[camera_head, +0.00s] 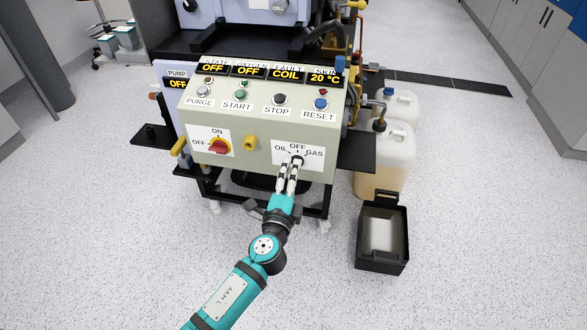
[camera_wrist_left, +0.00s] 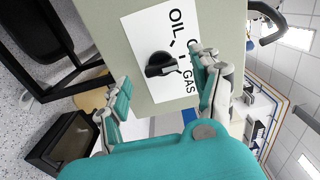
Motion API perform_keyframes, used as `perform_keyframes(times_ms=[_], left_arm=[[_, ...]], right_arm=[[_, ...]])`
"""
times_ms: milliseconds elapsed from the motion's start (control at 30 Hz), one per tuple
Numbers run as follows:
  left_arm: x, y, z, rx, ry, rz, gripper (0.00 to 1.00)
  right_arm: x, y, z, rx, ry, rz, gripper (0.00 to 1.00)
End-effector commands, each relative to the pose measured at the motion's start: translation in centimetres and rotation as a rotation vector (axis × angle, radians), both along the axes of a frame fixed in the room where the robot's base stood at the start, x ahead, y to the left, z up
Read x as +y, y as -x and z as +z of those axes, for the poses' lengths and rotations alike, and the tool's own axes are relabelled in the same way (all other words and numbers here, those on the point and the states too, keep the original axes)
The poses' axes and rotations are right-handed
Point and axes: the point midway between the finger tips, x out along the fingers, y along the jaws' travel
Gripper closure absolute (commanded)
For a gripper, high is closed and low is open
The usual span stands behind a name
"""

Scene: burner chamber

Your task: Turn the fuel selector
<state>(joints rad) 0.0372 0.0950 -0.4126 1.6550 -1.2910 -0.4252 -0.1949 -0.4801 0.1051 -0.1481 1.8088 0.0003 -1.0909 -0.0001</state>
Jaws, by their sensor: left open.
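The fuel selector is a black knob (camera_wrist_left: 160,64) on a white plate (camera_wrist_left: 148,25) marked OIL, OFF and GAS. In the head view the plate (camera_head: 313,146) is at the lower right of the control box front, and the knob is partly hidden by my gripper. My left gripper (camera_head: 289,167) is open right at the knob. In the left wrist view its fingers stand on either side of the knob, with gaps visible. The knob's handle points roughly to the OFF side; its exact setting is hard to tell. My right gripper is not in view.
A red pump switch (camera_head: 219,147) and a yellow knob (camera_head: 250,143) are left of the selector. Several push buttons and displays line the box (camera_head: 262,118) above. Jerrycans (camera_head: 392,150) and a black open bin (camera_head: 383,262) stand at the right. The floor in front is clear.

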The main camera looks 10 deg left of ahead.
Motion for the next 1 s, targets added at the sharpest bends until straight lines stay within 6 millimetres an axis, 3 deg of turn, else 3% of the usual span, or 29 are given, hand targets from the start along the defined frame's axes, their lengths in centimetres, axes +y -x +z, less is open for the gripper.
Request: perform_keyframes(times_ms=[200,400,1000], left_arm=[[0.0,5.0,-0.1,0.004,0.001,0.0,0.35],[0.0,7.8,-0.1,0.002,0.0,0.0,0.35],[0.0,8.6,0.0,0.0,0.0,0.0,0.35]], right_arm=[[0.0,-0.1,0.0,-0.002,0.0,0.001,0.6],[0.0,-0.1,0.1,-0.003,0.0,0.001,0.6],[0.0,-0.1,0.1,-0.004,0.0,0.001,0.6]])
